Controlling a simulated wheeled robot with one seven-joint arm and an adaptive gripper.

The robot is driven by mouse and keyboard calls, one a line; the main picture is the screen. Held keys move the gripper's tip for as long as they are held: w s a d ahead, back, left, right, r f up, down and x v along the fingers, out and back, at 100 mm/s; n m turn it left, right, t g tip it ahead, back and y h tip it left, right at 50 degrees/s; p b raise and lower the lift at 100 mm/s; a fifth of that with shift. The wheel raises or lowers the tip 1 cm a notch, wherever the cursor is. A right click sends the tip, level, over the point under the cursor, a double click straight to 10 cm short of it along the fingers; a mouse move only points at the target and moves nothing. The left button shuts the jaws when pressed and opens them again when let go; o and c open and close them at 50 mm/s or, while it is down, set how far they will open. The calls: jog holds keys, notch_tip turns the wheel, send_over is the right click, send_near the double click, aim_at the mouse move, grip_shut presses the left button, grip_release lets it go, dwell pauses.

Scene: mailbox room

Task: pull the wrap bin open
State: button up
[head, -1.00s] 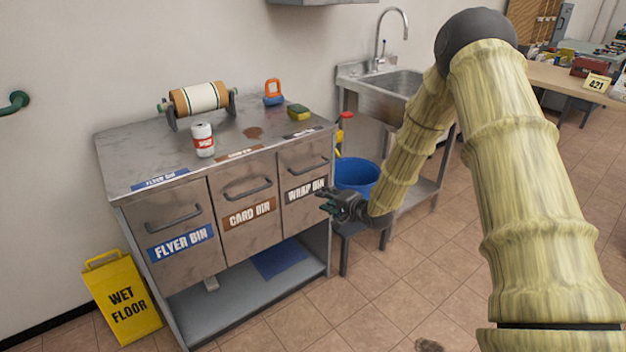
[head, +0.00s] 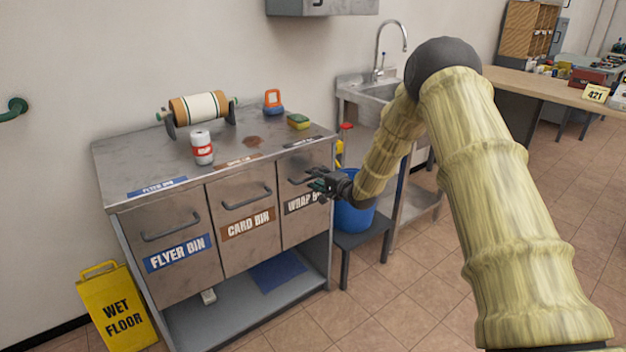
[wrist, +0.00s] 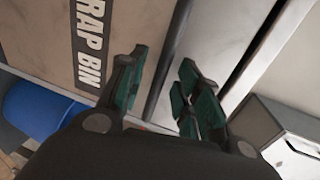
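The wrap bin (head: 293,222) is the right-hand of the bin fronts on the steel cabinet, and it looks shut. Its label (head: 299,203) is partly covered by my gripper in the head view and reads "RAP BIN" in the wrist view (wrist: 90,42). My gripper (head: 317,182) is at the bin's front, close to its handle (head: 297,182). In the wrist view my gripper (wrist: 163,65) is open, and the dark handle bar (wrist: 170,52) runs between its spread fingers. I cannot tell whether either finger touches the bar.
The card bin (head: 242,199) and flyer bin (head: 160,230) are to the left. A can (head: 202,148), a tape roller (head: 198,108) and a sponge (head: 298,121) stand on top. A blue bucket (head: 352,217) is right of the cabinet. A yellow wet-floor sign (head: 115,310) stands at left.

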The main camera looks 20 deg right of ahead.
jog(key=shift+x, duration=0.95)
grip_shut()
